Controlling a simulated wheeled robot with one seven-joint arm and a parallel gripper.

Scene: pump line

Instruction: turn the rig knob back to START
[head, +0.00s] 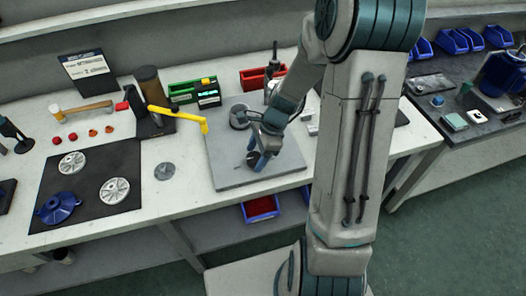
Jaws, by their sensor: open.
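The rig is a flat grey plate (224,172) on the pale bench, with a round fitting (239,118) toward its back. A small dark round part (252,156), which looks like the knob, sits toward the front of the plate. My gripper (259,160) points down at this dark part, with its jaws open close around or just beside it. I cannot tell whether the fingers touch it. The gripper partly covers the part, and no START mark or pointer can be read at this size.
A yellow-handled arm (178,115) reaches to the plate's back left edge. Green (192,92) and red (260,77) bins stand behind. A grey disc (164,171) lies left of the plate, beside a dark mat (88,205) with impellers and a blue casing. A blue tray (261,208) sits below the bench.

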